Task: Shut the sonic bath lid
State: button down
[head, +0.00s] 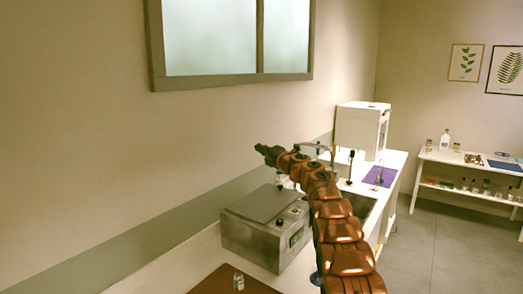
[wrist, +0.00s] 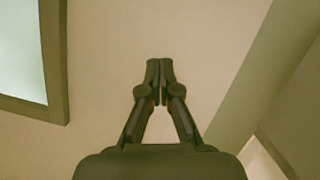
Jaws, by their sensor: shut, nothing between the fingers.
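The sonic bath (head: 250,240) is a metal box with a small control panel on its right front face, standing on the counter in the head view. Its grey lid (head: 265,203) appears to lie flat over the top; I see no clear gap under it. My gripper (head: 260,148) is above the bath and apart from the lid, pointing left toward the wall. In the wrist view my gripper (wrist: 160,68) is shut and empty, with the fingertips together against the wall.
A small bottle (head: 238,281) stands on a brown surface (head: 215,280) in front of the bath. A white cabinet (head: 361,130) and a purple mat (head: 380,176) are farther along the counter. A framed window (head: 230,40) is on the wall. A shelf table (head: 470,163) stands at the far right.

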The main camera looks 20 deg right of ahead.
jog(key=s+d+r+b, duration=0.4)
jog(key=s+r+b, duration=0.1)
jog(key=s+r, duration=0.2)
jog(key=shift+s+d, duration=0.3)
jog(key=shift+s, duration=0.35)
dwell(0.8)
